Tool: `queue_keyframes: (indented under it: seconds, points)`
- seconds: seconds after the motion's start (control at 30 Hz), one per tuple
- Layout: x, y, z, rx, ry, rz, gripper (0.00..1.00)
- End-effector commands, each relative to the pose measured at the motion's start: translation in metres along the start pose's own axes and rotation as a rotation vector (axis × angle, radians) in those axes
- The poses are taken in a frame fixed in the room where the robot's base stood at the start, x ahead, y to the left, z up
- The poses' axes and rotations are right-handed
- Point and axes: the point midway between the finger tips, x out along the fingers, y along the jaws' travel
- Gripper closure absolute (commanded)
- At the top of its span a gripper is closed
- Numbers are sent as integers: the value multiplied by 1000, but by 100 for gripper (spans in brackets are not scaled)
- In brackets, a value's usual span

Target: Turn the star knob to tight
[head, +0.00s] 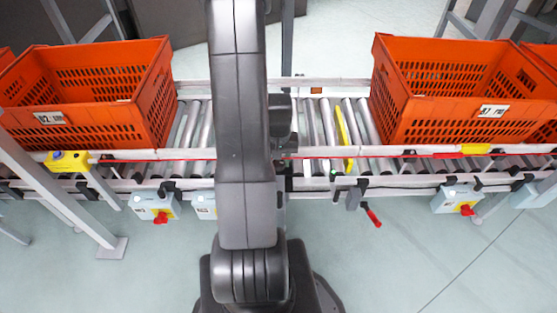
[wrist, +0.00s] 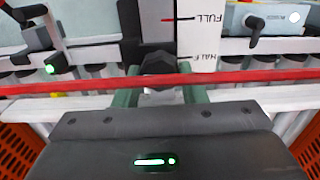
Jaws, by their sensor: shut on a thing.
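The star knob (wrist: 160,65) is a dark, lobed knob in the upper middle of the wrist view, beside a white gauge strip marked FULL and HALF. My gripper (wrist: 160,88) reaches up from below, with greenish fingers on either side of the knob, shut on it. The gripper's dark body hides the lower part of the wrist view. No tight mark can be read, so I cannot tell how far the knob is turned. In the head view my arm hides the knob and most of the gripper.
Orange totes (head: 95,113) (head: 440,120) stand on the roller conveyor left and right of my arm. A red strip (wrist: 250,84) runs along the rail. A red-handled lever (head: 372,216) hangs right of my arm. Control boxes with red knobs (head: 155,206) (head: 457,199) hang below the rail.

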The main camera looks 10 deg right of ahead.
Motion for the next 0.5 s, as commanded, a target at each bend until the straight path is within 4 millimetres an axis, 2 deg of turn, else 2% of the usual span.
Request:
queue_keyframes:
  seconds: [0.5]
  points:
    - [0, 0, 0, 468, 1, 0, 85]
